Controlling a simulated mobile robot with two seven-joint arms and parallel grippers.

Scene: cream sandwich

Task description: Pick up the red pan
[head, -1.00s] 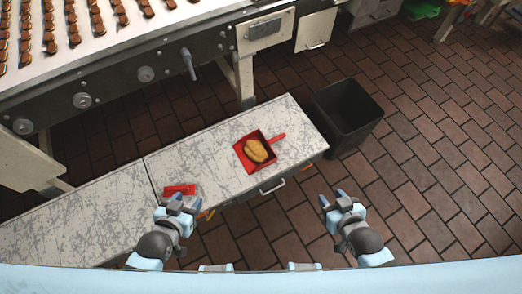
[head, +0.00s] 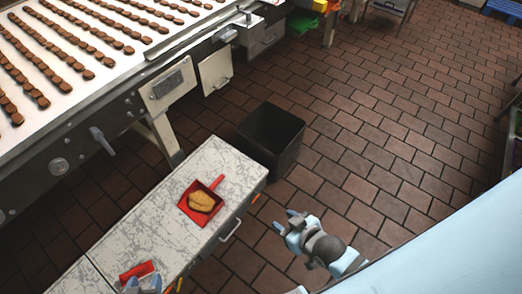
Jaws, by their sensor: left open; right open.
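The red pan (head: 188,206) lies on the scratched white table (head: 150,213), with its handle pointing up and right. A tan, lumpy heap (head: 202,201) lies in the pan. My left gripper (head: 142,283) is at the bottom edge of the view, partly cut off, near a small red object at the table's near side. My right gripper (head: 287,222) is open and empty over the floor, to the right of the table and apart from the pan.
The small red object (head: 136,271) lies on the table. A black bin (head: 270,135) stands beyond the table's far end. A conveyor (head: 125,62) with rows of brown cookies runs along the upper left. Brick-tiled floor (head: 400,150) on the right is clear.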

